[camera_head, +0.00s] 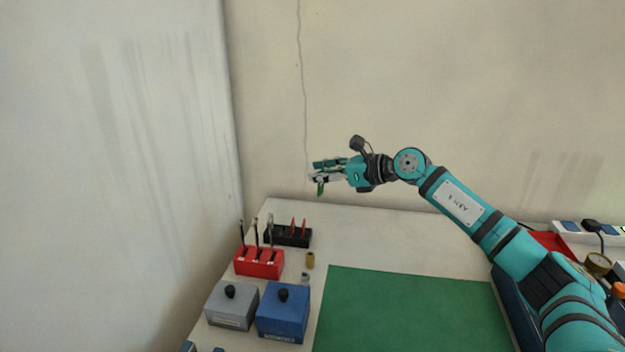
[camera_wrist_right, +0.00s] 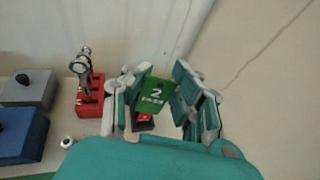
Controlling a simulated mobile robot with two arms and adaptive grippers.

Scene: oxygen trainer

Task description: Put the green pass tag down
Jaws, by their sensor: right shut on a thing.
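The tag is clear of the table. My left gripper is not in view.
A black rack (camera_head: 288,237) with red tags stands at the back left. A red block (camera_head: 258,263) with upright tools, a grey box (camera_head: 232,306) and a blue box (camera_head: 283,314) stand nearer. The green mat (camera_head: 410,308) is clear.

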